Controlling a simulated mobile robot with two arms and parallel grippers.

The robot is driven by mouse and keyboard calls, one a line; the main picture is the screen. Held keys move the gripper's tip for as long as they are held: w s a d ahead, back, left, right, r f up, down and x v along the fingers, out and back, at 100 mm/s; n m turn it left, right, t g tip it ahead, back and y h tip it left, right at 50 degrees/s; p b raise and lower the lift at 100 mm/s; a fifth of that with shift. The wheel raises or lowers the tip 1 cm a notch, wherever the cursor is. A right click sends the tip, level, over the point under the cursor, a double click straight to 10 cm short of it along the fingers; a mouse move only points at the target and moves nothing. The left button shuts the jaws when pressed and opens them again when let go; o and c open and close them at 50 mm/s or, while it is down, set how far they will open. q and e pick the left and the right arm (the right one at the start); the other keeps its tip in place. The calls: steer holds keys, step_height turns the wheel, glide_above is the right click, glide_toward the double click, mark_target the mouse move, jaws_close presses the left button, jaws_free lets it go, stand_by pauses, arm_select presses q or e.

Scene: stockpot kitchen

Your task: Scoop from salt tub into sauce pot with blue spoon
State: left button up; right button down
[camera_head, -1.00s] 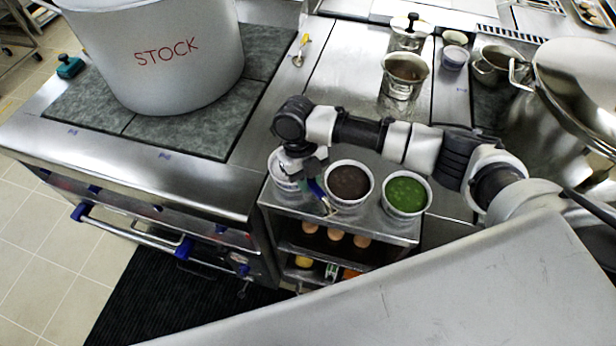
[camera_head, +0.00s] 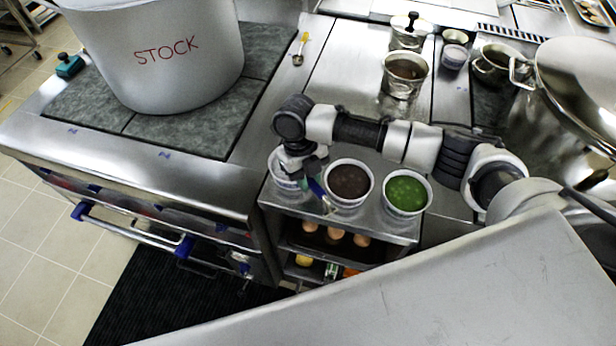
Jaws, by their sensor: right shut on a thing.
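My right gripper (camera_head: 303,168) is shut on the blue spoon (camera_head: 316,188) at the left end of a small steel cart. The spoon slants down and right beside the brown tub. I cannot clearly tell where its bowl lies. A white tub (camera_head: 277,172), likely the salt tub, stands under and behind the gripper, which hides most of its inside. A steel pot with brown contents (camera_head: 404,72), possibly the sauce pot, stands on the counter behind my right arm. Another steel pot (camera_head: 491,64) stands further right. My left gripper is not in view.
A tub of brown stuff (camera_head: 349,181) and a tub of green stuff (camera_head: 406,193) stand on the cart (camera_head: 385,231). A large STOCK pot (camera_head: 170,55) stands on the stove. A yellow-handled spoon (camera_head: 302,45) lies behind. A big lidded pot (camera_head: 575,90) is at right.

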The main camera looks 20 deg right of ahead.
steer(key=shift+w+a, duration=0.1)
steer(key=shift+w, duration=0.2)
steer(key=shift+w+b, duration=0.3)
steer(key=shift+r, duration=0.15)
stand_by(0.3)
steer(key=shift+s+r, duration=0.2)
steer(key=shift+r, duration=0.6)
steer(key=shift+s+r, duration=0.2)
steer(key=shift+r, duration=0.55)
steer(key=shift+s+r, duration=0.2)
steer(key=shift+r, duration=0.6)
steer(key=shift+s+d+r+t+y, duration=0.2)
steer(key=shift+s+t, duration=0.1)
steer(key=shift+t, duration=0.55)
steer(key=shift+s+d+r+t+y, duration=0.1)
steer(key=shift+s+t+y, duration=0.15)
steer(key=shift+t, duration=0.6)
steer(key=shift+a, duration=0.1)
